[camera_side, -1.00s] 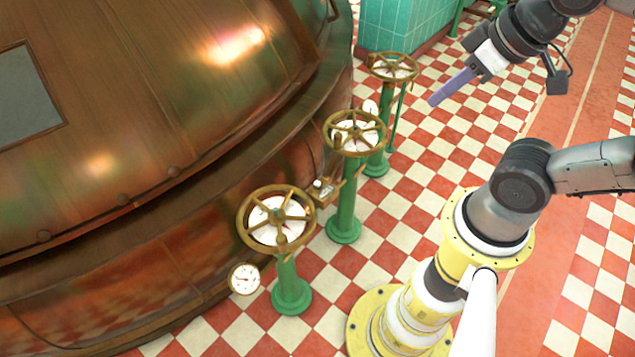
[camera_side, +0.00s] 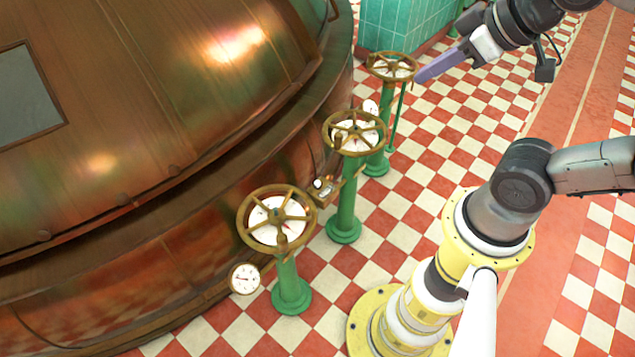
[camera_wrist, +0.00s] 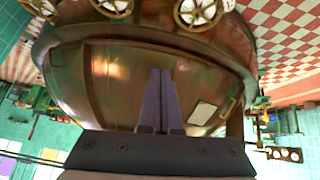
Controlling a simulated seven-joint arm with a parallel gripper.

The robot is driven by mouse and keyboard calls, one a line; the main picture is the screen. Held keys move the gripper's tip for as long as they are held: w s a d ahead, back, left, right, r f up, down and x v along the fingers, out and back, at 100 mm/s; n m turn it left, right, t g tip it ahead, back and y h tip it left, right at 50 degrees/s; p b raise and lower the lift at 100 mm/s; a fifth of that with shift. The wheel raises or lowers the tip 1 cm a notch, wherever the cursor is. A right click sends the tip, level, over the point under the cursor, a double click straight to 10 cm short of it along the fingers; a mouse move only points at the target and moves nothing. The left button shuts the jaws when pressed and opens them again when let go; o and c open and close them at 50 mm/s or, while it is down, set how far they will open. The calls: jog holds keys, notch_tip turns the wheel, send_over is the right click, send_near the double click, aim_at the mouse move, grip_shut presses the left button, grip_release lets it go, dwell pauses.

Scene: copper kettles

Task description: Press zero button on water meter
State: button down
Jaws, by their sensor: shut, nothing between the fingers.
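A small brass device with a pale top (camera_side: 323,188), probably the water meter, sits low against the copper kettle between the near and middle handwheels in the side view. I cannot make out its zero button. My gripper (camera_side: 418,78) has long purple fingers. It is shut and empty, and in the picture its tips lie just right of the far handwheel, well apart from the brass device. In the wrist view the shut fingers (camera_wrist: 160,72) point over the kettle, and I cannot pick out the meter there.
The near (camera_side: 277,220), middle (camera_side: 354,133) and far (camera_side: 392,67) brass handwheels stand on green posts along the copper kettle (camera_side: 170,120). A round gauge (camera_side: 244,279) is by the near post. The checkered floor (camera_side: 430,150) is open between the wheels and my base.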

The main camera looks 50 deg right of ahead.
jog(key=w+d+r+n+t, duration=0.1)
jog(key=w+r+n+t, duration=0.25)
jog(key=w, duration=0.65)
jog(key=w+d+r+n+t, duration=0.15)
jog(key=w+r, duration=0.25)
jog(key=w, duration=0.7)
jog(key=w+d+f+n+t, duration=0.15)
jog(key=w+f+n, duration=0.35)
jog(key=w+f, duration=0.95)
jog(key=w+d+f+n+g+y, duration=0.1)
jog(key=d+f, duration=0.1)
jog(key=f, duration=0.8)
jog(key=w+d+f+n+g+y, duration=0.1)
jog(key=w+f, duration=0.1)
jog(key=f, duration=0.8)
jog(key=s+f+m+g, duration=0.1)
jog(key=s+f, duration=0.4)
jog(key=f, duration=0.4)
jog(key=s+d+f+m+g, duration=0.1)
jog(key=s+f, duration=0.4)
jog(key=f, duration=0.5)
jog(key=shift+s+d+f+g, duration=0.25)
jog(key=shift+d+f+g, duration=0.05)
jog(key=shift+g, duration=0.15)
jog(key=shift+f, duration=0.1)
